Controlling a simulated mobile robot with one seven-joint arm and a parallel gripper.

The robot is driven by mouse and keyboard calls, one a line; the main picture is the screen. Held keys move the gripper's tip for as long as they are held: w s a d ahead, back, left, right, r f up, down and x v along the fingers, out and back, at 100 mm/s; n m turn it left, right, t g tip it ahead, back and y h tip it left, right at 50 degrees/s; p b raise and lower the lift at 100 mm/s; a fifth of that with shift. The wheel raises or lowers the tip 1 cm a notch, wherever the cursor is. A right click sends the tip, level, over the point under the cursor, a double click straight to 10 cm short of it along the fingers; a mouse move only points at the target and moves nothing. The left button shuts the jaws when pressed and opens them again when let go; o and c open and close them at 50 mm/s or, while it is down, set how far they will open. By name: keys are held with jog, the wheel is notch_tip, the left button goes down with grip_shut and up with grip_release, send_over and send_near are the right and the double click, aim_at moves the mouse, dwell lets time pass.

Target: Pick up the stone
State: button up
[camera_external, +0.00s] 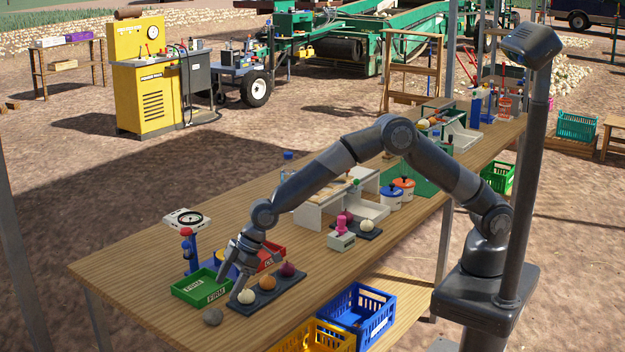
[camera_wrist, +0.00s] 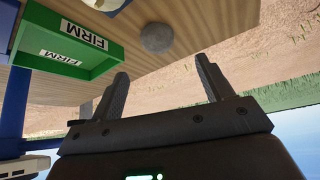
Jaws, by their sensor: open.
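The stone (camera_external: 213,317) is a grey rounded lump on the wooden table near its front edge, beside the green FIRM tray and the dark onion tray. It also shows in the wrist view (camera_wrist: 157,37), beyond the fingertips and roughly between them. My gripper (camera_external: 232,293) is low over the table, beside the green tray and the white onion, to the upper right of the stone in the external view. In the wrist view my gripper (camera_wrist: 162,75) has its two fingers wide apart with nothing between them. The stone is apart from the fingers.
The green FIRM tray (camera_external: 186,293) and a red tray (camera_external: 272,250) stand close by. A dark tray (camera_external: 247,308) holds white, orange and purple onions. A blue stand with a dial (camera_external: 188,219) rises behind. Blue and yellow crates (camera_external: 375,325) sit below. The table's left end is clear.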

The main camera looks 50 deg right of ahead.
aim_at(215, 310)
jog(key=shift+d+x, duration=0.15)
jog(key=shift+x, duration=2.15)
jog(key=shift+d+x, duration=0.1)
jog(key=shift+x, duration=2.2)
jog(key=shift+f, duration=0.15)
jog(key=shift+c, duration=0.3)
jog(key=shift+w, duration=0.1)
jog(key=c, duration=1.2)
